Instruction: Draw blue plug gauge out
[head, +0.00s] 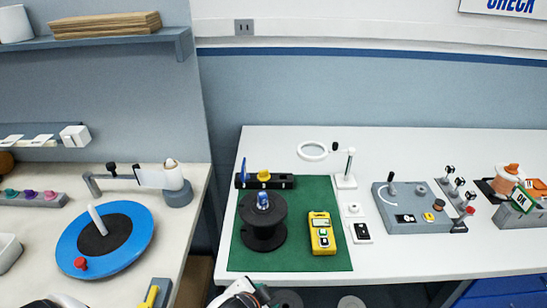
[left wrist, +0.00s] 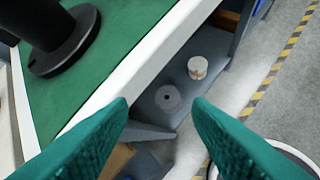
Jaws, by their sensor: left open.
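A black spool (head: 263,232) stands upright on the green mat (head: 325,196). A blue-topped piece (head: 262,200) sits in its top centre and looks like the blue plug gauge; how deep it sits is hidden. Another small blue piece (head: 243,167) stands at the left end of a black rack (head: 283,182). My left gripper (head: 256,292) shows at the bottom edge of the head view, in front of the table and apart from the spool. In the left wrist view its teal fingers (left wrist: 162,108) are spread and empty, with part of the spool (left wrist: 62,42) at upper left. My right gripper is not seen.
A yellow meter (head: 321,233) lies right of the spool. A magnifier stand (head: 345,180) and a grey device box (head: 412,207) stand farther right. A blue turntable (head: 133,215) is on the left bench, across a gap. The mat's front strip is clear.

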